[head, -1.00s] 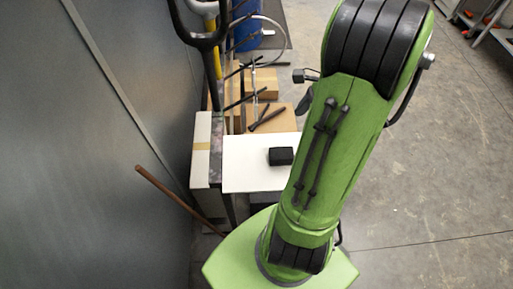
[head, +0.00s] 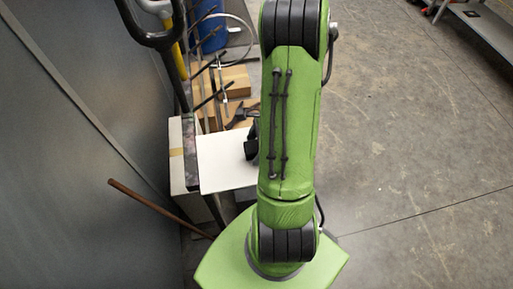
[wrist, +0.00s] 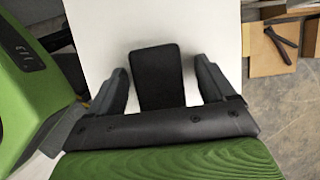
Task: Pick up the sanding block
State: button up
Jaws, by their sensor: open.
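The sanding block is a black block (wrist: 157,78) on a white board (wrist: 100,22). In the wrist view it lies between the two fingers of my gripper (wrist: 163,80). My gripper is open, with a thin strip of white showing between the block and each finger. In the head view the block (head: 250,152) shows only in part at the right of the white board (head: 222,172), with my green arm covering the rest. I cannot tell the height of the fingertips above the board.
Cardboard boxes (head: 237,80) and dark tools (head: 240,115) lie behind the board. A brown rod (head: 150,203) leans at the left near the grey wall panel (head: 70,150). Dark tools (wrist: 283,45) also show at right in the wrist view. The floor at right is open.

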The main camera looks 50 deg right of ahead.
aim_at(257, 145)
jog(key=shift+s, duration=0.1)
jog(key=shift+c, duration=0.8)
jog(key=shift+r, duration=0.1)
jog(key=c, duration=1)
notch_tip(257, 145, up, 10)
jog(key=shift+p, duration=0.8)
jog(key=shift+c, duration=0.2)
